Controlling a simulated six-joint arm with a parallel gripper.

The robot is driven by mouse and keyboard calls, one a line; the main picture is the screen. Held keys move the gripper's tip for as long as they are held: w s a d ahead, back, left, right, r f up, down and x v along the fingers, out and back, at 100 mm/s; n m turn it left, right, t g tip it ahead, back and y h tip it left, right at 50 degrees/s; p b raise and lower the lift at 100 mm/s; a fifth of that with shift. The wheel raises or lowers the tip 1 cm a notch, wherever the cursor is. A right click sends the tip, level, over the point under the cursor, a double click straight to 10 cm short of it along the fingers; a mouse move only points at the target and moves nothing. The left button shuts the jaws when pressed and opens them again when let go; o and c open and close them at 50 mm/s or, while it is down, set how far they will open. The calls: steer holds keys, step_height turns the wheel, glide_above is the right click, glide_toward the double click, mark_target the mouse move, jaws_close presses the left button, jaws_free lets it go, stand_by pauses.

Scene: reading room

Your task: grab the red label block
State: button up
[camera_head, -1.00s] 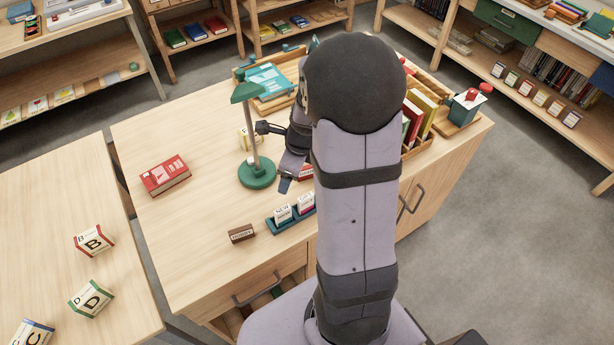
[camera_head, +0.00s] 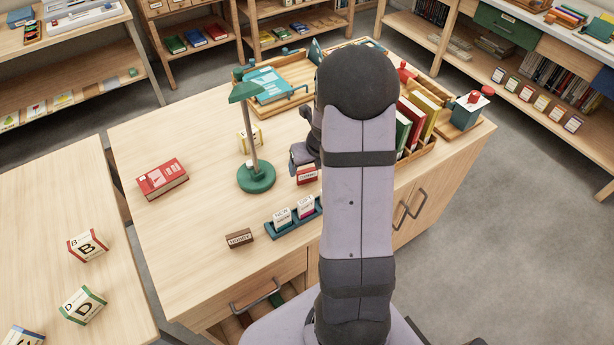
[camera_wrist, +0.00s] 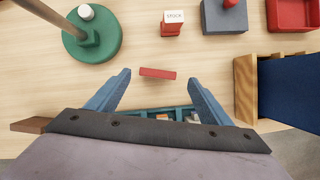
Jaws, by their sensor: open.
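The red label block (camera_head: 307,175) stands on the desk, right of the lamp base, partly covered by my arm in the head view. In the wrist view a red block (camera_wrist: 157,73), seen as a thin bar from above, lies between the two blue fingertips, with a gap on each side. My gripper (camera_wrist: 160,79) is open, empty, and points down over the desk. In the head view my gripper (camera_head: 304,155) is mostly hidden by my arm, just above the block. I cannot tell its exact height over the block.
A green lamp (camera_head: 256,177) stands close to the left. A teal holder (camera_head: 294,218) with label cards is in front. A red and white block marked STOCK (camera_wrist: 172,23) stands beyond the fingers. A wooden book rack (camera_wrist: 246,88) is to the right.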

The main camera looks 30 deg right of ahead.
mark_target(307, 170)
steer(key=shift+a+b+x, duration=0.2)
steer(key=shift+b+x, duration=0.55)
steer(key=shift+x, duration=1.8)
steer(key=shift+w, duration=0.2)
steer(key=c, duration=1.1)
